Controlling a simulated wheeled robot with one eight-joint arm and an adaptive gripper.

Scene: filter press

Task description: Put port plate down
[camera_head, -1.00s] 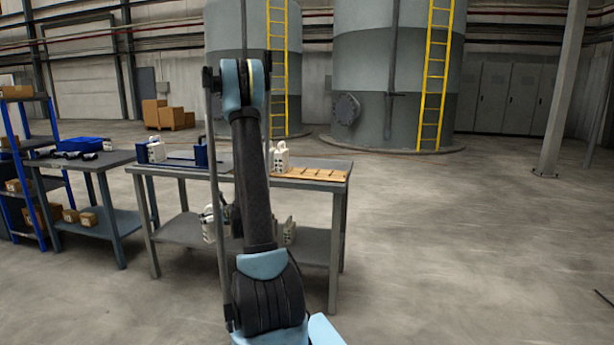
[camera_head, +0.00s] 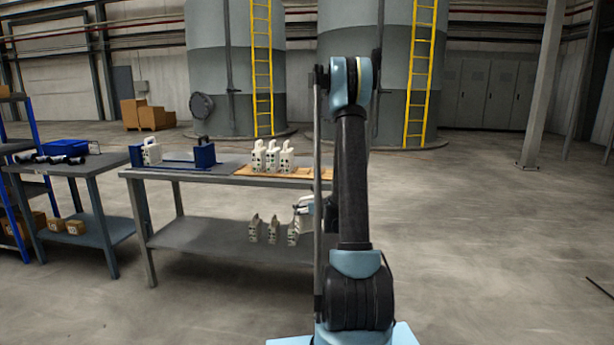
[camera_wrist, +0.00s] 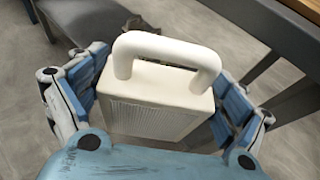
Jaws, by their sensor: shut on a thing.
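The port plate (camera_wrist: 155,98), a white block with a looped handle and a ribbed face, fills the middle of the wrist view. My gripper (camera_wrist: 158,112) is shut on it, with blue-padded fingers on both sides and the handle standing free. In the head view my gripper (camera_head: 304,206) shows partly behind my arm, below the tabletop level at the right end of the workbench (camera_head: 225,177). The held plate is hard to make out there. In the wrist view the plate is clear of any surface, with floor behind it.
Three similar white plates (camera_head: 272,156) stand on a tan slotted board (camera_head: 305,174) on the bench. Several more (camera_head: 273,230) stand on or near the lower shelf (camera_head: 200,240). A blue fixture (camera_head: 204,156) holds another white plate (camera_head: 152,151).

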